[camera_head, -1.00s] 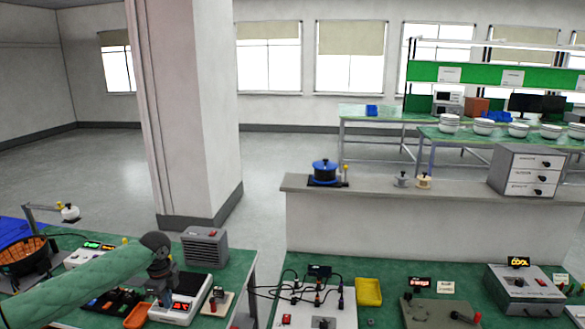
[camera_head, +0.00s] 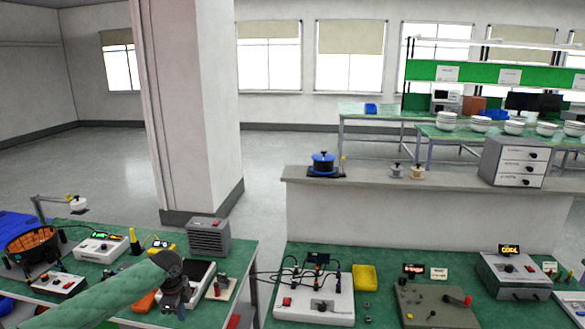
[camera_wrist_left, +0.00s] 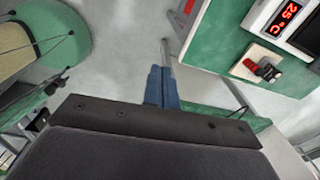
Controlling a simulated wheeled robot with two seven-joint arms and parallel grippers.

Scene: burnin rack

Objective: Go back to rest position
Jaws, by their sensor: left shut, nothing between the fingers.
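My left arm comes in from the lower left in the head view, over the green bench (camera_head: 240,262). My left gripper (camera_head: 176,306) hangs at its end, pointing down, in front of the white device with a dark screen (camera_head: 196,276). In the left wrist view the two bluish fingers of this gripper (camera_wrist_left: 162,85) are together with nothing between them. Beyond them lies grey floor, with the bench edge (camera_wrist_left: 240,75) to the right. My right gripper shows in neither view.
A pillar (camera_head: 190,110) rises behind.

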